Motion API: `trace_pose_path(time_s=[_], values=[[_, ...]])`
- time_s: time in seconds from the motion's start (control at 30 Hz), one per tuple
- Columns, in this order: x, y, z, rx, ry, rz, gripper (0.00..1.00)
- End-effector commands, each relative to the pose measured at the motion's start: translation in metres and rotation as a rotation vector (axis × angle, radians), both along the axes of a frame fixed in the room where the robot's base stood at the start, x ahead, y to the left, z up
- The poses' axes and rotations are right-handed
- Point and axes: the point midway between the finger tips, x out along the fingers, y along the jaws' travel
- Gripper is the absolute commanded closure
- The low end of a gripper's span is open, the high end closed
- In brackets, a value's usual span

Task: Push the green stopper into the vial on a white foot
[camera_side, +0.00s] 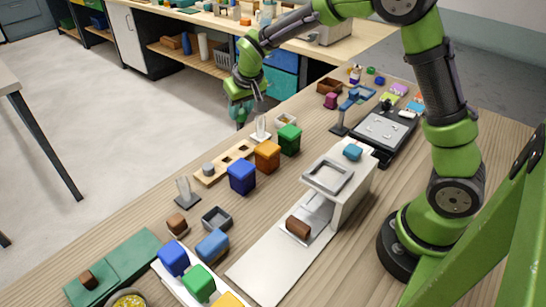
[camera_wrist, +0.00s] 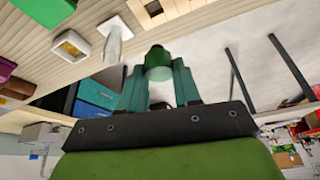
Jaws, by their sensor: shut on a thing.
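My gripper (camera_side: 240,112) hangs at the table's far left edge, to the left of and a little above the vial on a white foot (camera_side: 261,128). In the wrist view my gripper (camera_wrist: 158,75) is shut on the green stopper (camera_wrist: 158,58), which sticks out beyond the fingertips. The clear vial stands in the wrist view (camera_wrist: 114,40) just left of the stopper, apart from it. In the side view the stopper is hard to tell from the green fingers.
Near the vial are a small cream tray (camera_side: 286,121), a green block (camera_side: 289,139), an orange block (camera_side: 267,156) and a wooden rack with holes (camera_side: 225,164). A second clear vial (camera_side: 184,190) stands nearer the camera. Open floor lies left of the table edge.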

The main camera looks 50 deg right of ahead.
Motion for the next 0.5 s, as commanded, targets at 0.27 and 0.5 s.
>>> trace_pose_path(time_s=[0.27,0.5], values=[[0.005,-0.056,0.009,0.015,-0.012,-0.091,0.96],[0.011,-0.088,0.025,0.010,-0.008,-0.032,0.96]])
